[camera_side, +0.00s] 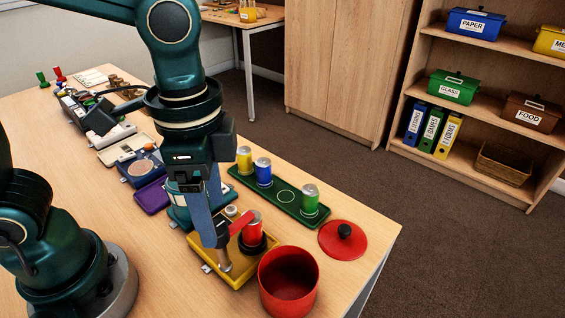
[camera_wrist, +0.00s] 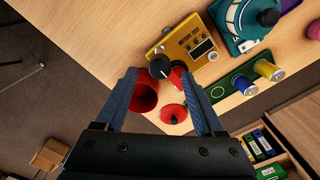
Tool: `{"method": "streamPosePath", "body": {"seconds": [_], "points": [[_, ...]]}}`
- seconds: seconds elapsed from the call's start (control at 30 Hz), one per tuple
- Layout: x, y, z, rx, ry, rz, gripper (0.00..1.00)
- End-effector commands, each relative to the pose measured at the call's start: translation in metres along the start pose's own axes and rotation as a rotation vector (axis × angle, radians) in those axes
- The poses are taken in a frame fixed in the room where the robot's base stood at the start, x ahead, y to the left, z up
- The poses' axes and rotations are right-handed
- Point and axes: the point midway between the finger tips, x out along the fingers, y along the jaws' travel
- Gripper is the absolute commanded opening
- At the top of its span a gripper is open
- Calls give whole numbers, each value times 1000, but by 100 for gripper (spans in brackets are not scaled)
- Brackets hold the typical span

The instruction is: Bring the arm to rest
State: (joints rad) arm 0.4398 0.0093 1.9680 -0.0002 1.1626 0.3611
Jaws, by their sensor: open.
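In the side view the fingers partly hide the box.
A red pot (camera_side: 288,284) stands in front of the box, its red lid (camera_side: 343,240) lying beside it. A green tray (camera_side: 280,193) behind holds yellow, blue and green cans. Several devices line the table's far left. Shelves (camera_side: 480,95) stand beyond open floor.

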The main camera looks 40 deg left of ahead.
Motion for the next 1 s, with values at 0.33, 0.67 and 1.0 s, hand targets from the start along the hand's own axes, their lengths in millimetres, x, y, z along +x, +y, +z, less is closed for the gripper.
{"method": "streamPosePath", "body": {"seconds": [0.33,0.67,1.0], "points": [[-22,0,0,0,0,0,71],[-29,-9,3,-42,35,-14,71],[-45,-38,54,-428,272,-136,71]]}}
